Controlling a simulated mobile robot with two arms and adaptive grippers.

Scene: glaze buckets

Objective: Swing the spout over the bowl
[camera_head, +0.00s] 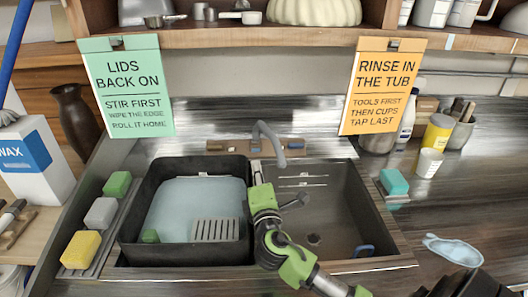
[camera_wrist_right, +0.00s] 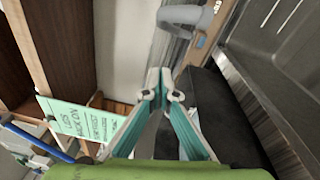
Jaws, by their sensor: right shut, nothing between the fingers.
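The grey curved spout (camera_head: 268,138) rises from the tap base behind the sink. Its downturned end hangs near the divider, at the back left of the right-hand bowl (camera_head: 335,210), a dark empty sink basin. My right gripper (camera_head: 254,164) reaches up over the divider, its fingertips just left of and below the spout's end. The fingers are shut with nothing between them. In the right wrist view the closed fingertips (camera_wrist_right: 160,78) point toward the grey spout (camera_wrist_right: 186,16), with a small gap seeming to remain. My left gripper is not in view.
A black tub (camera_head: 128,222) of bluish water fills the left basin. Sponges (camera_head: 101,213) line the left ledge; a teal sponge (camera_head: 393,182) lies right of the sink. Two signs hang from the shelf (camera_head: 230,38) above. Cups and a bottle stand at right.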

